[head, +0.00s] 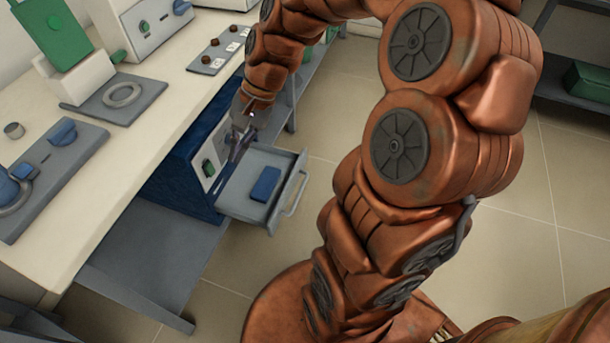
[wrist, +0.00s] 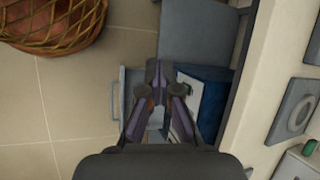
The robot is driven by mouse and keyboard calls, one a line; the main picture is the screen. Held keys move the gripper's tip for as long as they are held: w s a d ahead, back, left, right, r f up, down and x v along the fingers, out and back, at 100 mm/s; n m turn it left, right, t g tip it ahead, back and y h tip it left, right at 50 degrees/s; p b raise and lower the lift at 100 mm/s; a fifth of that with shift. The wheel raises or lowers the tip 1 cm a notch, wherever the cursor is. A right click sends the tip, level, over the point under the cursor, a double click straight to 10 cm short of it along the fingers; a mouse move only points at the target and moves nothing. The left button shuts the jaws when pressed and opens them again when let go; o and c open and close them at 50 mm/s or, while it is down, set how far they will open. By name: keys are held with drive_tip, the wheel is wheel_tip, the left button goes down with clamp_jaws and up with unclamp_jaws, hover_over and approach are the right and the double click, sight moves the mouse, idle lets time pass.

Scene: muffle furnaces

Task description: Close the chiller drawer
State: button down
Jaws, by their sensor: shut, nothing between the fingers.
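The chiller (head: 190,165) is a blue box with a pale front panel, standing below the bench top. Its grey drawer (head: 238,198) is pulled well out and has a bar handle (head: 295,194) at its front. A blue block (head: 265,184) lies in the drawer. My gripper (head: 236,150) is shut and empty, close to the chiller's front panel over the drawer's rear part. I cannot tell whether it touches the drawer. In the wrist view my gripper (wrist: 157,80) covers much of the drawer (wrist: 130,80); the handle (wrist: 115,100) shows at left and the blue chiller (wrist: 212,105) at right.
The white bench (head: 165,85) runs along the left, with devices and a grey plate with a ring (head: 120,95) on it. A grey lower shelf (head: 165,250) extends beneath the bench. The tiled floor (head: 335,125) beyond the drawer handle is clear.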

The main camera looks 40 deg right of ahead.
drive_tip(key=w+d+f+m+t+y+b, duration=0.1)
drive_tip(key=w+d+f+m+t+b, duration=0.1)
drive_tip(key=w+d+f+m+b, duration=0.35)
drive_tip(key=w+d+f+m+t+b, duration=0.1)
drive_tip(key=w+d+f+m+b, duration=0.1)
drive_tip(key=d+f, duration=0.5)
drive_tip(key=w+d+f+m+t+y+b, duration=0.1)
drive_tip(key=w+d+f+m+t+b, duration=0.15)
drive_tip(key=d+f+b, duration=0.4)
drive_tip(key=s+d+f+m+t+h+b, duration=0.1)
drive_tip(key=s+d+f+m+h+b, duration=0.1)
drive_tip(key=d+f+m, duration=0.55)
drive_tip(key=s+d+f+m+t+h+b, duration=0.1)
drive_tip(key=s+d+f+m+t+b, duration=0.15)
drive_tip(key=d+f, duration=0.9)
drive_tip(key=g+b, duration=0.1)
drive_tip(key=b, duration=0.5)
approach(299, 167)
drive_tip(key=shift+m, duration=0.3)
drive_tip(key=x, duration=0.4)
drive_tip(key=f+x, duration=0.1)
drive_tip(key=shift+d+f, duration=0.1)
drive_tip(key=shift+f, duration=0.1)
drive_tip(key=shift+w+a+r, duration=0.15)
drive_tip(key=shift+w+a, duration=0.15)
drive_tip(key=shift+w, duration=0.1)
drive_tip(key=shift+w, duration=0.1)
